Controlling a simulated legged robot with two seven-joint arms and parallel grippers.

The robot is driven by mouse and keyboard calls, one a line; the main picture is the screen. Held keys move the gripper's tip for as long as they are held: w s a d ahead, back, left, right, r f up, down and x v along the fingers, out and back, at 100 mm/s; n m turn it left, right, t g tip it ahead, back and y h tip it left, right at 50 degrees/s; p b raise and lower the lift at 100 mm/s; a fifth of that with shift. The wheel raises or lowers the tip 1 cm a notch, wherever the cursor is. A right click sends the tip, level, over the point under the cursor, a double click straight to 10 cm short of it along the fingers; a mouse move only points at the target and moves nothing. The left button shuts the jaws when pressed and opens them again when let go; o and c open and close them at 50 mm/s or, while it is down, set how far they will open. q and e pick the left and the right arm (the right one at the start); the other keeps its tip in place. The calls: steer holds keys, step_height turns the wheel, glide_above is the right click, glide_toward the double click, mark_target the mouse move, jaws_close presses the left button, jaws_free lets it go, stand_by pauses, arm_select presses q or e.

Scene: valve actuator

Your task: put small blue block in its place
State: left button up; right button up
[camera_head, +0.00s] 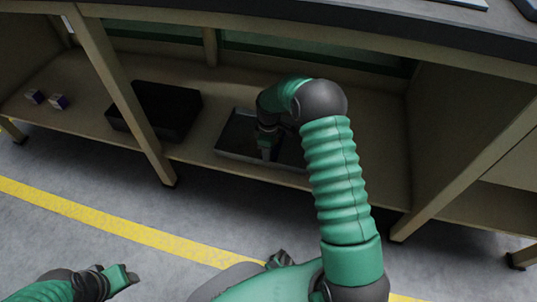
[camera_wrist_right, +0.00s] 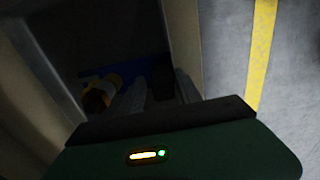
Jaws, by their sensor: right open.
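My right gripper (camera_head: 266,152) reaches down into a dark metal tray (camera_head: 228,150) on the lower shelf. The wrist view shows its two grey fingers (camera_wrist_right: 160,92) apart, inside the dark interior. A dim dark-blue shape (camera_wrist_right: 147,71) lies beyond the fingertips; it is too dark to tell whether it is the small blue block. An orange and pale object (camera_wrist_right: 101,94) lies left of the fingers. In the head view my arm and the shadow hide most of the tray's contents. My left gripper (camera_head: 122,276) hangs over the floor at lower left, away from the shelf.
A black bin (camera_head: 155,112) stands left of the tray on the same wooden shelf (camera_head: 205,140). Two small white and purple boxes (camera_head: 46,99) sit at the shelf's far left. A slanting post (camera_head: 125,95) and the worktop above (camera_head: 300,25) bound the space.

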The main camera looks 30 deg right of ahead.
steer(key=shift+s+a+f, duration=0.25)
steer(key=shift+a+f, duration=0.05)
steer(key=shift+f, duration=0.25)
steer(key=shift+s+a+f, duration=0.25)
steer(key=shift+f, duration=0.3)
steer(key=shift+g, duration=0.3)
steer(key=r+p, duration=0.5)
steer(key=shift+w+d+r, duration=0.15)
steer(key=shift+w+r, duration=0.05)
steer(key=shift+w, duration=0.05)
steer(key=s+a+r+m+t, duration=0.2)
steer(key=s+a+r+m, duration=0.2)
steer(key=s+a+r, duration=0.55)
steer(key=s+a+r+m+p, duration=0.1)
steer(key=s+a+r+m, duration=0.2)
steer(key=s, duration=0.6)
steer(key=shift+s+a+r+m+t, duration=0.15)
steer(key=shift+a+m+t, duration=0.3)
steer(key=shift+a, duration=0.65)
steer(key=w+r+p+v, duration=0.1)
steer(key=w+p+v, duration=0.2)
steer(key=p+v, duration=1.2)
steer(key=w+p+v, duration=0.4)
steer(key=p+v, duration=1.2)
steer(key=p, duration=0.1)
steer(key=w+r+p+v, duration=0.1)
steer(key=w+p+v, duration=0.3)
steer(key=p+v, duration=1.2)
steer(key=shift+d+r, duration=0.3)
steer(key=shift+d, duration=0.05)
